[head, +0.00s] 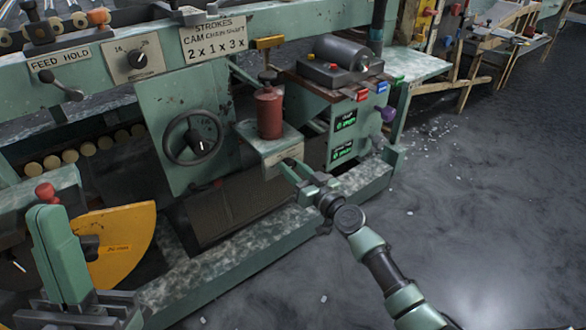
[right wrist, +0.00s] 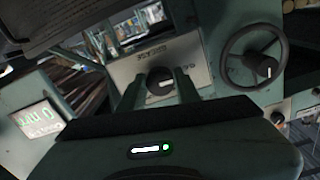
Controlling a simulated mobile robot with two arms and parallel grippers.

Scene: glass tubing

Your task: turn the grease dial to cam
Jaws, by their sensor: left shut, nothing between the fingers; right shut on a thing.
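The grease dial (right wrist: 160,80) is a small black knob with a white pointer mark on a pale labelled plate (right wrist: 190,62).
A handwheel (head: 193,138) is left of the dial, and a red bottle (head: 269,110) stands above it. Another dial (head: 138,58) and a feed hold lever (head: 62,86) are at upper left.

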